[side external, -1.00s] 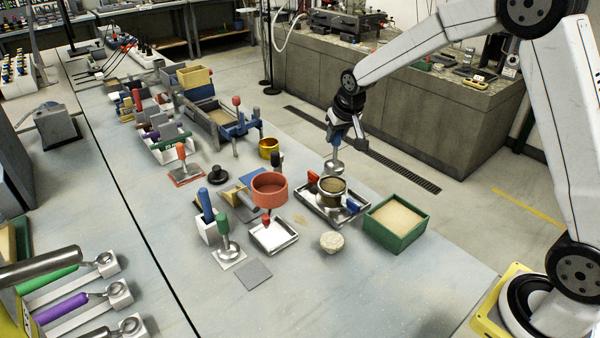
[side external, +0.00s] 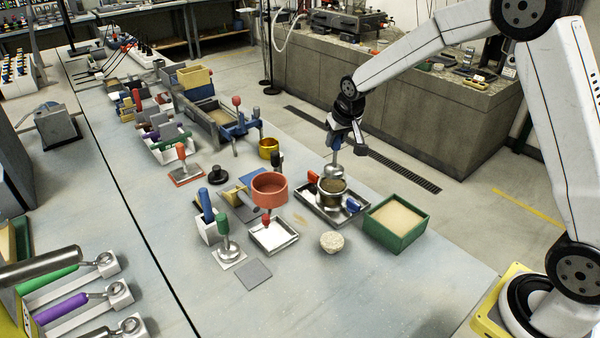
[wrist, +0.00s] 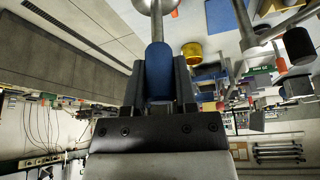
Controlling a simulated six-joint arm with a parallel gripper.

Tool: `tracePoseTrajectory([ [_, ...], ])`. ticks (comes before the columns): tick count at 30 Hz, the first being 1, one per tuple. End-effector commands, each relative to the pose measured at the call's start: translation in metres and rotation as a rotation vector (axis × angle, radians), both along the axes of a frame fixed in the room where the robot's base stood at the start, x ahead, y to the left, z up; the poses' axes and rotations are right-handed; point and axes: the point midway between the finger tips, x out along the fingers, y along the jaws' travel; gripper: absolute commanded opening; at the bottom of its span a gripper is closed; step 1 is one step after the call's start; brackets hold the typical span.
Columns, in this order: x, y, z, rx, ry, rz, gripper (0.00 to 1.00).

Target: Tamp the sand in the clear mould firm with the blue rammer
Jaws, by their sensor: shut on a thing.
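My gripper (side external: 342,138) is shut on the blue rammer (side external: 335,147). In the wrist view the blue handle (wrist: 158,72) sits between both fingers, with its metal shaft pointing away. The rammer's round metal foot hangs low, at or just above the mouth of the clear mould (side external: 332,197); I cannot tell whether it touches the sand. Brown sand (side external: 332,185) shows inside the mould below the foot. The mould stands upright on a metal tray (side external: 345,219). In the wrist view the foot is cut off at the top edge and the mould is not seen.
A green box of sand (side external: 395,240) stands right of the tray. A small bowl of pale material (side external: 332,242) is in front. A red ring on a stand (side external: 269,188) and a green-handled tamper (side external: 225,240) stand to the left. The table's front right is clear.

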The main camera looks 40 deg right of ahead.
Motion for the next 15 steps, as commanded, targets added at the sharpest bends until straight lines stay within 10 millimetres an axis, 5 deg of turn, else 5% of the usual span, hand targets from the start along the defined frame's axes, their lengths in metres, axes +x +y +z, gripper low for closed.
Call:
tracePoseTrajectory([
  [15,0.001,0.0,-0.009,-0.001,-0.003,0.0,0.0],
])
